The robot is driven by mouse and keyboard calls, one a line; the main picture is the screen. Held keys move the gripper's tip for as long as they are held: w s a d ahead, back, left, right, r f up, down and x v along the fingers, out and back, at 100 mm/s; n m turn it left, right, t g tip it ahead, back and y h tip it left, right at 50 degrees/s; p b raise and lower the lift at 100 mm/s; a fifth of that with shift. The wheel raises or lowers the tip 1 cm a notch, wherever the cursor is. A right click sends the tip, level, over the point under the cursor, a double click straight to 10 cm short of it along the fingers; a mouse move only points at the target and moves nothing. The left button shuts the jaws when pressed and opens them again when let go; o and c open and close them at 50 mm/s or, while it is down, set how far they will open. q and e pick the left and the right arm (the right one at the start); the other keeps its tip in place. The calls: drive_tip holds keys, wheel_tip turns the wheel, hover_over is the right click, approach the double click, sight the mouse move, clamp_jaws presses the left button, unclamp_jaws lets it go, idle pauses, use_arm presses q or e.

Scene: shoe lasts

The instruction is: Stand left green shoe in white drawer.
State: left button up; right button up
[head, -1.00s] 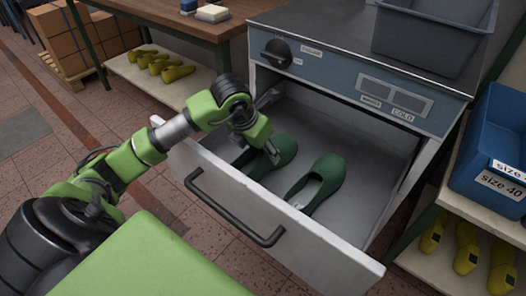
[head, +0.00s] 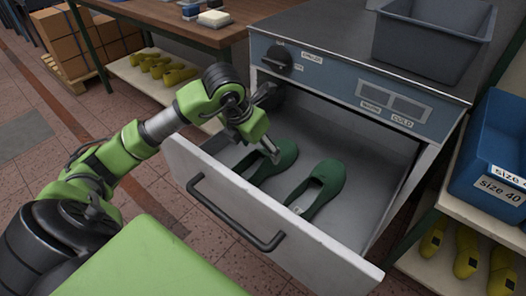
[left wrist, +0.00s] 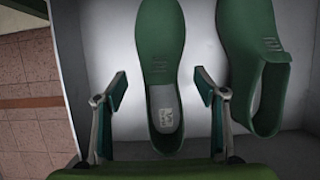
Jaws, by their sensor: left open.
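The white drawer (head: 325,252) is pulled open below the blue panel. Two green shoes lie in it, toes towards the cabinet. The left green shoe (head: 286,156) is partly hidden by my left gripper (head: 270,152) in the head view. The other green shoe (head: 322,184) lies just to its right. In the left wrist view, my left gripper (left wrist: 162,88) is open, its fingers on either side of the left shoe (left wrist: 161,50), with the right shoe (left wrist: 250,60) outside the right finger. I cannot tell whether the fingers touch the shoe. My right gripper is not in view.
The drawer has a black handle (head: 235,214) in front. A grey bin (head: 432,42) stands on the cabinet top. A blue bin (head: 492,150) is on the right shelf, with yellow lasts (head: 466,250) below. Bare drawer floor lies right of the shoes.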

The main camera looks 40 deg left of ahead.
use_arm(q)
drive_tip(key=v, duration=0.2)
drive_tip(key=shift+r, duration=0.35)
drive_tip(key=shift+p+v, duration=0.5)
drive_tip(key=shift+v, duration=1.85)
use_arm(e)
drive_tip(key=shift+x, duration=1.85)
use_arm(q)
drive_tip(key=shift+s, duration=0.15)
